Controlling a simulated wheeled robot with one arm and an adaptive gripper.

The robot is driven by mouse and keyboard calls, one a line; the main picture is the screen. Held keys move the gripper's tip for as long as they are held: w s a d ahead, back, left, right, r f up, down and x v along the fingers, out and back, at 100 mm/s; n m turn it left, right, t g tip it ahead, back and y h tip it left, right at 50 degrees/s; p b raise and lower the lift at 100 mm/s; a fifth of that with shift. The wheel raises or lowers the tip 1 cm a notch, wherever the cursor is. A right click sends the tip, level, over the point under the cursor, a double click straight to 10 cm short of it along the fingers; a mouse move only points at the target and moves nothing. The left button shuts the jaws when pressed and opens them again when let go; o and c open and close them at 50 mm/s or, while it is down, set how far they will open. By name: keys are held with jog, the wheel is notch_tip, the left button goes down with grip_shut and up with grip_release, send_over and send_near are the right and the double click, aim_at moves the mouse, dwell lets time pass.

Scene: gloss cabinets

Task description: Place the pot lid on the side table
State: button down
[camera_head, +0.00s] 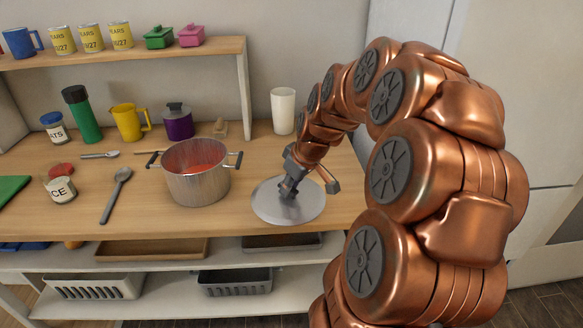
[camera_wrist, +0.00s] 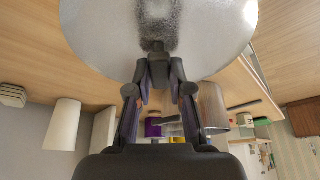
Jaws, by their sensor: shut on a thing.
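The pot lid (camera_head: 287,203) is a round grey metal disc at the right part of the wooden counter, to the right of the pot. My gripper (camera_head: 287,192) is shut on its knob from above. In the wrist view the lid (camera_wrist: 100,35) fills the top, and my gripper's fingertips (camera_wrist: 159,68) meet at its dark knob. I cannot tell whether the lid touches the counter or hangs just above it. The metal pot (camera_head: 198,186) stands uncovered with red contents. I cannot pick out a side table for certain.
The counter (camera_head: 150,225) also holds a grey spoon (camera_head: 116,195), a purple pot (camera_head: 178,125), a yellow pitcher (camera_head: 128,122), a green bottle (camera_head: 82,115) and a white cup (camera_head: 283,110) behind the lid. A shelf (camera_head: 120,52) runs above. Baskets (camera_head: 235,283) stand below.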

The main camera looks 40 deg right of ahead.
jog(key=w+d, duration=0.2)
jog(key=d, duration=0.2)
jog(key=w+d+f+p, duration=0.1)
jog(key=w+d, duration=0.1)
jog(key=d, duration=0.3)
jog(key=w+d, duration=0.2)
jog(key=d, duration=0.2)
jog(key=shift+d+f, duration=0.15)
jog(key=shift+f, duration=0.05)
jog(key=shift+d+f, duration=0.1)
jog(key=shift+d, duration=0.05)
jog(key=shift+f+p, duration=0.45)
jog(key=shift+f, duration=1.15)
jog(key=shift+f, duration=0.15)
jog(key=c, duration=1.1)
grip_release()
jog(key=shift+o, duration=0.2)
jog(key=b+v, duration=0.1)
jog(key=v, duration=1.1)
